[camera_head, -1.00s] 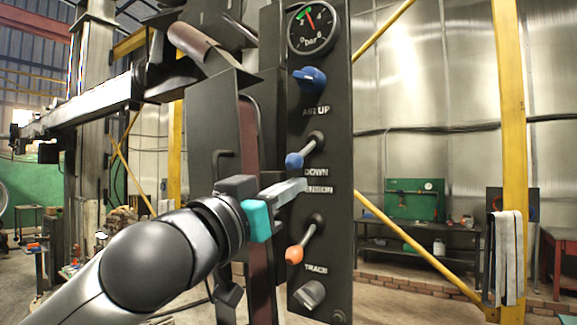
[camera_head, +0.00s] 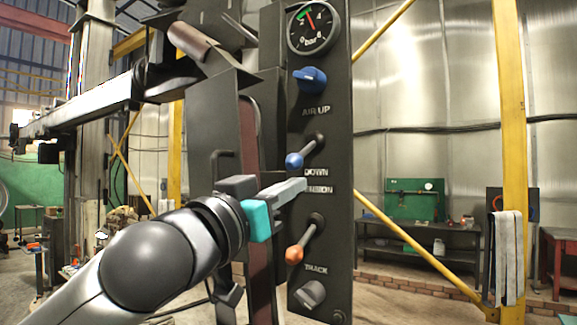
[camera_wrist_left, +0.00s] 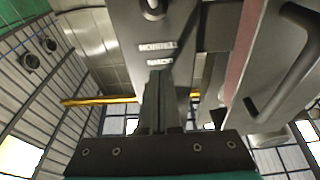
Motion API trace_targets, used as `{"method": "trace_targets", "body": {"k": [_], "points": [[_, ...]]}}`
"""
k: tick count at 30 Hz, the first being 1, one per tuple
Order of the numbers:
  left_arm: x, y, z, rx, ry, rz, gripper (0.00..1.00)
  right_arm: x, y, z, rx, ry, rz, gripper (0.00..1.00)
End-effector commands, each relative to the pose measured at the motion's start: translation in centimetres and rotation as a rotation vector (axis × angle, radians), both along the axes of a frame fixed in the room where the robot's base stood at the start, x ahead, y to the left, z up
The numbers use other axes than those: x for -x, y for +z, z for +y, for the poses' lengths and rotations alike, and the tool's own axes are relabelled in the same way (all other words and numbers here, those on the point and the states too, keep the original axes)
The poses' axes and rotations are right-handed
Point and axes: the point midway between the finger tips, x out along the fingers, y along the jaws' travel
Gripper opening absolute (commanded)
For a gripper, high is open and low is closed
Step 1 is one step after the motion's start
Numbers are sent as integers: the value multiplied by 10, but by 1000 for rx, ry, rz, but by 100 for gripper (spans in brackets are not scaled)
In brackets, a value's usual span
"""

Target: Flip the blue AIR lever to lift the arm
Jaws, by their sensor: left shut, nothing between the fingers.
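The blue AIR lever (camera_head: 294,160) is on a tall dark control panel (camera_head: 337,230), between the AIR UP and DOWN labels. Its blue knob hangs down and to the left of its pivot. My left gripper (camera_head: 304,185) is shut and empty, its fingertips just below the blue knob and partly over a label reading like TENSION. They look apart from the knob; their depth to the panel is unclear. In the left wrist view the shut fingers (camera_wrist_left: 154,105) point at the panel, below blurred lettering. The boom arm (camera_head: 85,105) extends across the left. My right gripper is out of view.
An orange lever (camera_head: 294,254) and a grey knob (camera_head: 310,294) sit lower on the panel. A blue rotary knob (camera_head: 310,79) and a pressure gauge (camera_head: 314,28) are above. A dark bent handle (camera_head: 222,165) stands left of the panel. Yellow posts stand behind.

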Motion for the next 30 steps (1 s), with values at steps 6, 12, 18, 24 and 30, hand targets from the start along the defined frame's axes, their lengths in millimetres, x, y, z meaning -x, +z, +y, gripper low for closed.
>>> {"method": "trace_targets", "body": {"k": [6,12,18,24,30], "points": [[0,1,0,0,0,0,0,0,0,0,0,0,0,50],[0,6,0,0,0,0,0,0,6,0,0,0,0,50],[0,15,0,1,0,-1,0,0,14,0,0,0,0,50],[0,24,0,2,0,-2,0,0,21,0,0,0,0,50],[0,33,0,2,0,-3,0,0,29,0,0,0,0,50]]}}
